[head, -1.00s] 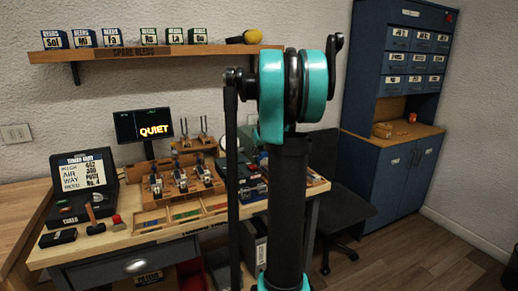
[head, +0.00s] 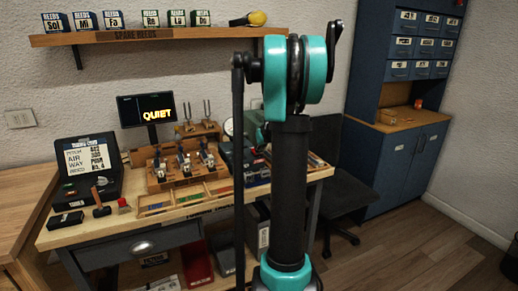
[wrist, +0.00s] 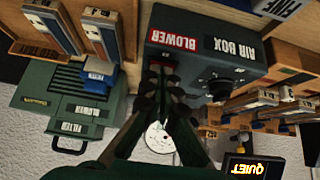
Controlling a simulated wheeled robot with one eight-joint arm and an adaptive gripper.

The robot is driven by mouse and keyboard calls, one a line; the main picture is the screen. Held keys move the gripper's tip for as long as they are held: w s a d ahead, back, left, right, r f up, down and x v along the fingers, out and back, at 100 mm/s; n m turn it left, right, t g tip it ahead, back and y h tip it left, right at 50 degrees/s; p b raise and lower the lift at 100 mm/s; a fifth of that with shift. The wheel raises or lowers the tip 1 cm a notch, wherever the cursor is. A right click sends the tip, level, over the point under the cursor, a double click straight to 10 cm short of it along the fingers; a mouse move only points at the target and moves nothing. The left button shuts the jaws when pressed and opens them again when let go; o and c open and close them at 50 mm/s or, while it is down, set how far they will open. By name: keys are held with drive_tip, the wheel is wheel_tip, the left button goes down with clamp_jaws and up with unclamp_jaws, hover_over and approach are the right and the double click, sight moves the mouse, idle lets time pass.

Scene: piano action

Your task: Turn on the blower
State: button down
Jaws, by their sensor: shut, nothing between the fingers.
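A green case (wrist: 62,105) with BLOWER and FILTER labels shows to the left. In the head view my arm hides the gripper.
The workbench (head: 100,233) holds a small screen (head: 145,109) reading QUIET, a tuner case (head: 88,165), and wooden racks and trays. A chair (head: 345,185) and a blue cabinet (head: 405,165) stand to the right. A shelf (head: 150,37) hangs above.

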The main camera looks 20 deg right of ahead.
drive_tip(key=shift+r, duration=0.25)
drive_tip(key=shift+r, duration=0.65)
